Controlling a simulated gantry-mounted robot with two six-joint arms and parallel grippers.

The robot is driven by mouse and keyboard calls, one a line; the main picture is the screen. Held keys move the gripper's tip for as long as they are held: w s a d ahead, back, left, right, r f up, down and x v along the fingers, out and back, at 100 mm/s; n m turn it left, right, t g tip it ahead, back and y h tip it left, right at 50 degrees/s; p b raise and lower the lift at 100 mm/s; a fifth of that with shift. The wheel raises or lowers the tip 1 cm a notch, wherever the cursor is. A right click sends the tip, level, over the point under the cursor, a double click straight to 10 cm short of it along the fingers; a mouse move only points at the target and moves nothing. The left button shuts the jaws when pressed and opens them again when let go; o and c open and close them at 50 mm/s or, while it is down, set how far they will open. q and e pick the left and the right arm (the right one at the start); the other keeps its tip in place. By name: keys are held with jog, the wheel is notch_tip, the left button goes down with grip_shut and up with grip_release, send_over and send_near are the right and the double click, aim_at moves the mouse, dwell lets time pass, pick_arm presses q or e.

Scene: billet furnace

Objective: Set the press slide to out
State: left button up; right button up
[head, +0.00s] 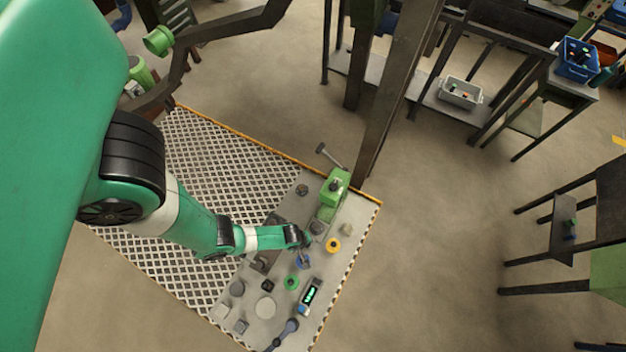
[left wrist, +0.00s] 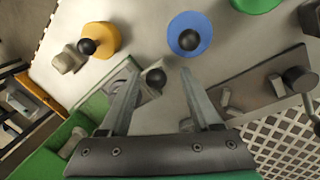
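A green press (head: 335,188) stands at the far end of the grey bench top (head: 265,307), and its green body also shows at the lower left of the left wrist view (left wrist: 45,150). A pale metal slide plate (left wrist: 119,78) extends from it, with a dark round knob (left wrist: 155,77) near its end. My left gripper (left wrist: 161,73) is open, and the knob appears between its fingertips in the left wrist view. I cannot tell whether either finger touches it. In the head view my left gripper (head: 307,240) is low over the bench beside the press. My right gripper is not in view.
A yellow-based knob (head: 333,245), a blue-based knob (left wrist: 190,35) and a green ring-shaped control (head: 291,282) are close by. A small lit display (head: 311,293) stands towards the near end. A dark post (head: 395,90) rises behind the press.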

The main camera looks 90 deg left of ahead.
pick_arm(q)
jog(key=shift+r, duration=0.1)
jog(key=shift+r+p, duration=0.3)
notch_tip(320, 180, up, 11)
jog(key=s+p, duration=0.2)
jog(key=p, duration=0.3)
jog(key=shift+d+f, duration=0.15)
jog(key=shift+d, duration=0.25)
